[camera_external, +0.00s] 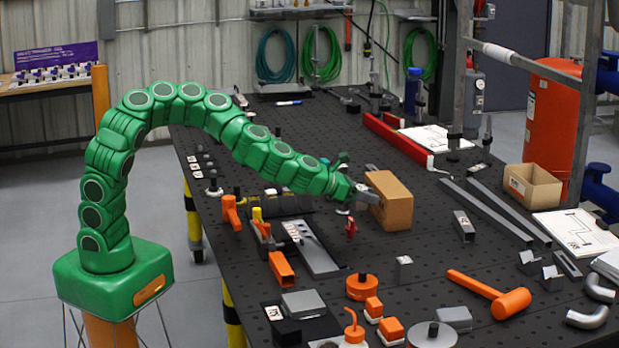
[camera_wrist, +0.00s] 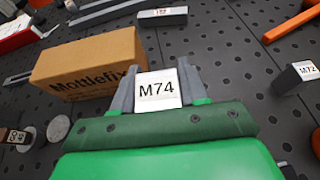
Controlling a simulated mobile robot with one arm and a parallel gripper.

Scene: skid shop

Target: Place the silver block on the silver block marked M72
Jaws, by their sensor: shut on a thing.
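My gripper (camera_external: 369,184) is over the black table in the external view, close beside a cardboard box. In the wrist view my gripper (camera_wrist: 158,70) is shut on a silver block (camera_wrist: 157,91) whose white face reads M74. The external view does not show this block clearly. The silver block marked M72 (camera_wrist: 293,77) stands on the table at the right edge of the wrist view, apart from my gripper. A small silver block (camera_external: 403,271) with a pale top, apparently the same one, stands nearer the camera in the external view; its mark is unreadable there.
The cardboard box (camera_external: 391,202), labelled Mottlefix in the wrist view (camera_wrist: 88,68), stands next to my gripper. A grey bar (camera_external: 464,226) and orange parts (camera_external: 362,287) lie around. Bare table separates the box and small block.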

